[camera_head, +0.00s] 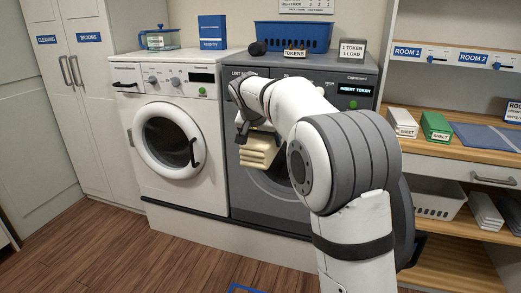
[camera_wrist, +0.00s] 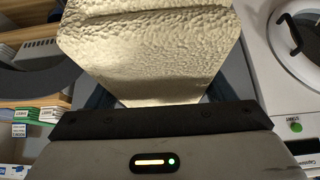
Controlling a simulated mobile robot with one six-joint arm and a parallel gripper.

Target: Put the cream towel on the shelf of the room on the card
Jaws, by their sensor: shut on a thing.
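The cream towel (camera_head: 259,150) is a folded stack hanging in front of the grey washer. In the wrist view the towel (camera_wrist: 145,50) fills the upper middle, just beyond my gripper (camera_wrist: 160,115). At the right, labels for ROOM 1 (camera_head: 407,51) and ROOM 2 (camera_head: 473,58) show on a shelf edge. A white card (camera_head: 513,112) at the right edge is cut off, and its text is too small to read for certain.
A white washer (camera_head: 178,130) and a grey washer (camera_head: 270,185) stand side by side. A blue basket (camera_head: 292,37) and a tokens sign (camera_head: 295,54) are on top. On the right counter (camera_head: 450,150) lie white and green sheet packs (camera_head: 435,126); a white basket (camera_head: 438,198) sits below.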

